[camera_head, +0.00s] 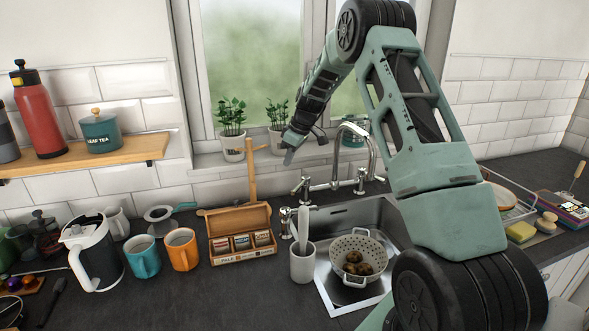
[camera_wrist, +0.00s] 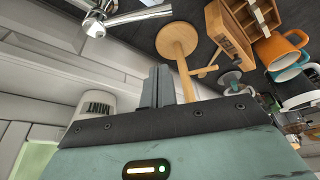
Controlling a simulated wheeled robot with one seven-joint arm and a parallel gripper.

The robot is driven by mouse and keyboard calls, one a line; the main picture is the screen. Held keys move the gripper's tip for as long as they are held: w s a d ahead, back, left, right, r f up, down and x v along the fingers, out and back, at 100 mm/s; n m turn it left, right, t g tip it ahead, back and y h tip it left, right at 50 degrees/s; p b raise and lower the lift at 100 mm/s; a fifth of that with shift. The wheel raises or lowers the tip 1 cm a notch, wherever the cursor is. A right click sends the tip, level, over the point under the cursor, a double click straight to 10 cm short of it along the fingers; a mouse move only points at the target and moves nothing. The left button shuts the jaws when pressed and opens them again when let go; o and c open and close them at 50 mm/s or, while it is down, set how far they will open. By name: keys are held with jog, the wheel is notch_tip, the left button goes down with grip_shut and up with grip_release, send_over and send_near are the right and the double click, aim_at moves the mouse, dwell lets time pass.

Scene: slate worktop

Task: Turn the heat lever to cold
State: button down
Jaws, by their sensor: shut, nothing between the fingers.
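The chrome sink tap (camera_head: 372,150) rises behind the sink in the head view, with a curved spout. A left handle (camera_head: 304,187) and a right handle (camera_head: 360,182) stand beside it. I cannot tell from markings which is the heat lever. In the wrist view a chrome tap part (camera_wrist: 97,24) with a bar pointing right shows at the top left. My gripper (camera_head: 289,157) is above and behind the left handle, near the window sill, apart from the tap. Its fingers (camera_wrist: 157,85) are together and hold nothing in the wrist view.
Herb pots (camera_head: 232,146) stand on the sill; a pot marked MINT (camera_wrist: 92,106) is close beside my fingers. A wooden stand (camera_head: 252,172) and a wooden tea box (camera_head: 240,235) are left of the tap. A colander (camera_head: 359,245) sits in the sink (camera_head: 335,215).

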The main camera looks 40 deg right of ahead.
aim_at(301, 185)
notch_tip(301, 185, down, 9)
jog(key=p, duration=0.6)
jog(key=shift+s+d, duration=0.2)
jog(key=shift+s, duration=0.2)
jog(key=shift+s, duration=0.15)
